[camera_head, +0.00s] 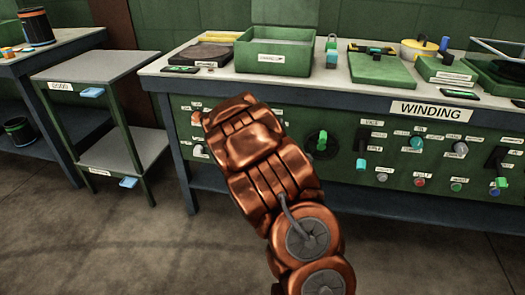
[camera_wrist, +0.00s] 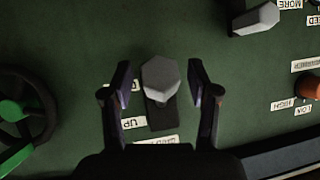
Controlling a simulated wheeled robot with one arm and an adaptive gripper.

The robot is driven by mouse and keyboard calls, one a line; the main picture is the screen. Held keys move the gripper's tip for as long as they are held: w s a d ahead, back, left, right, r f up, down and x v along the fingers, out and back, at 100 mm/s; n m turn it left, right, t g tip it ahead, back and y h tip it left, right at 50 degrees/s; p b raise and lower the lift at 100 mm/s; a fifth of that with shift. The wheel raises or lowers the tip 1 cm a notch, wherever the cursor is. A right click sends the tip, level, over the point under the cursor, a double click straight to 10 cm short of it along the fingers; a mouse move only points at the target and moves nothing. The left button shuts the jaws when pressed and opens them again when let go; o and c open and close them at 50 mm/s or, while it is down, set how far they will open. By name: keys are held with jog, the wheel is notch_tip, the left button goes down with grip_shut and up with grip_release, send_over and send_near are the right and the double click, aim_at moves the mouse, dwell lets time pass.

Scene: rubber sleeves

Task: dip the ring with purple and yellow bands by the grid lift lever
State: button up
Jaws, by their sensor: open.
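In the wrist view my gripper (camera_wrist: 158,84) is open, with one finger on each side of a lever with a pale grey faceted knob (camera_wrist: 160,77). Gaps show between the knob and both fingers. The lever stands on a dark plate on the green panel. A label reading UP (camera_wrist: 131,123) lies beside it, upside down; the label below is partly cut off and I cannot read it. In the head view my copper arm hides the gripper and this lever. I cannot make out a ring with purple and yellow bands in either view.
The WINDING bench (camera_head: 349,73) has a panel crowded with knobs and levers. A green tray (camera_head: 275,62) stands on the bench.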

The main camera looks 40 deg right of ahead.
jog(key=v, duration=1.2)
dwell(0.3)
jog(key=shift+s, duration=0.1)
jog(key=shift+r, duration=0.1)
dwell(0.6)
jog(key=s+a+r+n+g+y+p, duration=0.25)
jog(key=s+a+r+p, duration=0.35)
jog(key=a+r+p, duration=0.3)
jog(key=s+a+r+n+g+y+p, duration=0.2)
jog(key=s+a+r+y+p, duration=0.2)
jog(key=s+a+r+p, duration=0.45)
jog(key=s+a+r+n+g+p, duration=0.1)
jog(key=s+a+r+g+p, duration=0.1)
jog(key=s+r, duration=0.3)
jog(key=s+a+r+n+g+y+p, duration=0.1)
jog(key=s+a+r+p, duration=0.3)
jog(key=s, duration=0.4)
jog(key=s+a+r+n+g+p, duration=0.3)
jog(key=s+a+r+p, duration=0.1)
jog(key=s+r, duration=0.2)
jog(key=shift+s+a+y, duration=0.35)
jog(key=shift+s+a, duration=0.05)
jog(key=shift+s, duration=0.35)
